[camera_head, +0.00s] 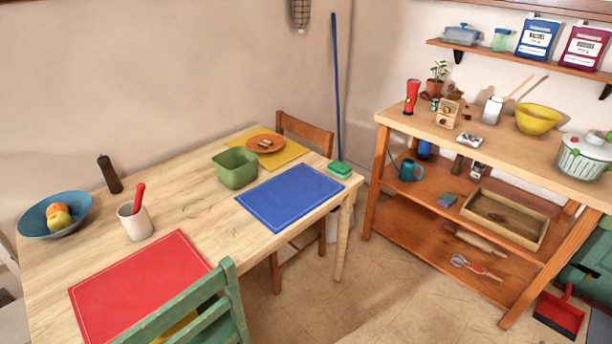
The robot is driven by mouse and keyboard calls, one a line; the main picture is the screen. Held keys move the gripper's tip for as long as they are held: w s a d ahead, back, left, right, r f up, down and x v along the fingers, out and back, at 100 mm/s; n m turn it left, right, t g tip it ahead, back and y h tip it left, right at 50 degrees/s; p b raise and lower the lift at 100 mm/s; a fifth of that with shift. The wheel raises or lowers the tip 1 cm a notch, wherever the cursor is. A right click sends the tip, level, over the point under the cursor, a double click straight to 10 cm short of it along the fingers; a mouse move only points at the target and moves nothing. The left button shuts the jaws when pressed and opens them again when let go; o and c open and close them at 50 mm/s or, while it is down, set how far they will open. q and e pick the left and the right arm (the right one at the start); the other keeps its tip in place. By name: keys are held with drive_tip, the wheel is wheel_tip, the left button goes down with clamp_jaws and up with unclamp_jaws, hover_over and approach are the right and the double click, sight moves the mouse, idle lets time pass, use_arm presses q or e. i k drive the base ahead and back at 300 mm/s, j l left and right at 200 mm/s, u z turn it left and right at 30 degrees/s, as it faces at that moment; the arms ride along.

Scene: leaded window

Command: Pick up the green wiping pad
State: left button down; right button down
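A small green pad (339,169) lies on the far right corner of the wooden table (185,205), just beyond the corner of a blue placemat (289,196). It looks like a flat block, and nothing lies on top of it. The lower end of a blue pole (336,80) appears right behind it; I cannot tell whether they touch. Neither of my grippers shows in this view.
A green square tub (236,167) stands left of the blue placemat. A red placemat (140,285), white cup (135,220) and blue fruit bowl (40,222) are farther left. A green chair (205,310) stands at the front. A wooden shelf unit (500,150) stands right, across open floor.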

sight(342, 171)
drive_tip(key=i+l+u, duration=0.15)
drive_tip(key=u, duration=0.35)
drive_tip(key=i+l+u, duration=0.1)
drive_tip(key=u, duration=0.35)
drive_tip(key=i+l+u, duration=0.15)
drive_tip(key=l, duration=0.2)
drive_tip(key=l+u, duration=0.15)
drive_tip(key=l, duration=0.2)
drive_tip(key=i+l+u, duration=0.15)
drive_tip(key=l, duration=0.25)
drive_tip(key=i+l+u, duration=0.1)
drive_tip(key=l, duration=0.95)
drive_tip(key=i+u, duration=0.05)
